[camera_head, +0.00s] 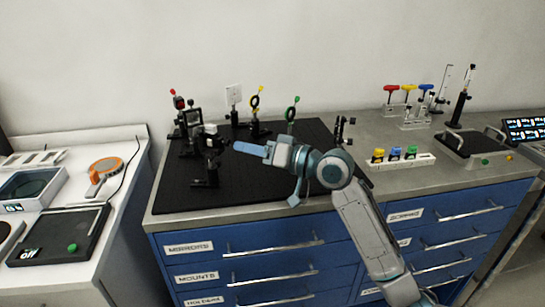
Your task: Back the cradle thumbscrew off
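A black post-mounted holder (208,148), which may be the cradle, stands on the black breadboard (180,172), left of my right gripper. Its thumbscrew is too small to make out. My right gripper (238,147) reaches in from the right, its light-blue fingers pointing left at the holder's upper part. A small gap seems to lie between the fingertips and the holder. The fingers are seen side-on, so whether they are open or shut does not show. My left gripper is out of view.
A rack of coloured knobs (403,160) is farther right. The breadboard's front left is clear.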

